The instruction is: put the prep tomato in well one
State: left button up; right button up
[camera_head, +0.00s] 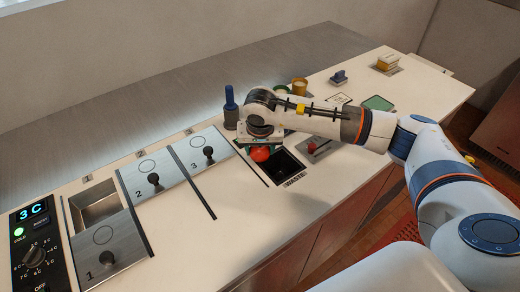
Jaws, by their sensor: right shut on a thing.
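The prep tomato (261,154) is red and round and sits in the jaws of my right gripper (260,146). The gripper points down over the counter, just left of a dark square opening. Part of the tomato is hidden by the gripper. Well one (98,207) is an open, empty-looking metal basin at the left, far from the tomato. Its lid (103,257), marked 1 and with a black knob, lies in front of the basin. My left gripper is not in view.
Lids two (140,192) and three (190,161) lie shut between the gripper and well one, with upright black knobs. A dark square opening (286,167) is beside the gripper. A blue bottle (230,101) stands behind it. The control panel (37,245) reads 3C. The front counter is clear.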

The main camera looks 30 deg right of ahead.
notch_tip(320, 180, up, 10)
jog(key=shift+b, duration=1.15)
